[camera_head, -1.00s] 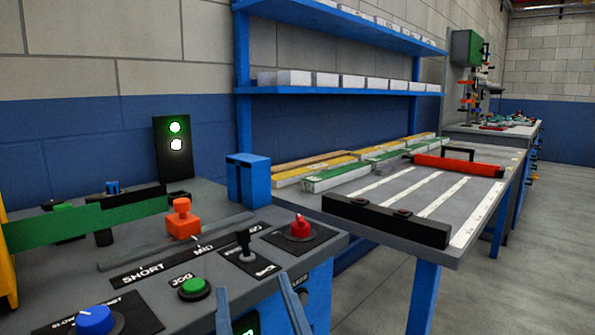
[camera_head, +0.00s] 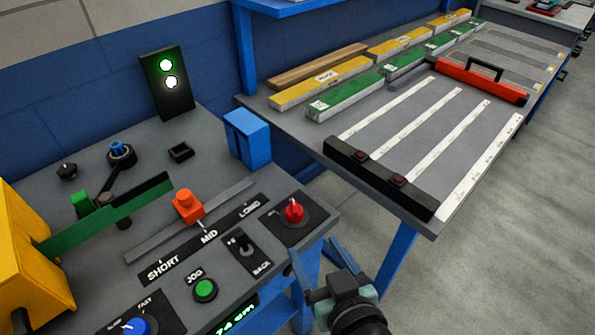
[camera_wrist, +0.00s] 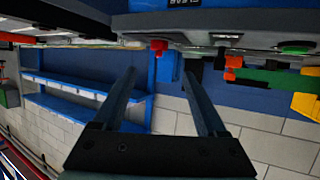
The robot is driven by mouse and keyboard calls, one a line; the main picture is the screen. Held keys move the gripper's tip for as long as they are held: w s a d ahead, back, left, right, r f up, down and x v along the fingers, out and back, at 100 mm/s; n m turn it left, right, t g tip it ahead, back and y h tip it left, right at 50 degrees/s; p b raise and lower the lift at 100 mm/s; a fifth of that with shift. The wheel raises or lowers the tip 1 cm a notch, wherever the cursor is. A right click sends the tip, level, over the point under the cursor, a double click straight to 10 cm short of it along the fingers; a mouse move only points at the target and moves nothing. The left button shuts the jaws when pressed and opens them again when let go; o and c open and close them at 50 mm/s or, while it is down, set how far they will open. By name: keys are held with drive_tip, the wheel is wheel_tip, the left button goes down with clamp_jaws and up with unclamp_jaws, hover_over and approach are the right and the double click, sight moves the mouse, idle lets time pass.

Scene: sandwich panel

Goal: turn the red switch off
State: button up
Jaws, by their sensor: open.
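The red switch (camera_head: 294,211) is a small red knob on a dark square plate at the right front corner of the grey control panel (camera_head: 222,152). My gripper (camera_head: 311,247) is just off the panel's front right edge, below and slightly right of the switch in the head view. Its two fingers are apart with nothing between them. In the wrist view, which is upside down, the red switch (camera_wrist: 158,46) appears beyond the fingertips (camera_wrist: 160,69), roughly in line with the gap. The fingers look clear of it.
A black toggle (camera_head: 245,245), a green jog button (camera_head: 205,289), an orange slider (camera_head: 187,205) and a blue knob (camera_head: 137,328) share the panel. A blue block (camera_head: 246,135) stands behind. A table with rulers (camera_head: 480,168) is to the right.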

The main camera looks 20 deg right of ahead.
sight(297, 216)
drive_tip(key=x, duration=1.2)
drive_tip(key=shift+w+d+f, duration=0.15)
drive_tip(key=shift+w+f, duration=0.05)
drive_tip(key=shift+w, duration=0.1)
clamp_jaws()
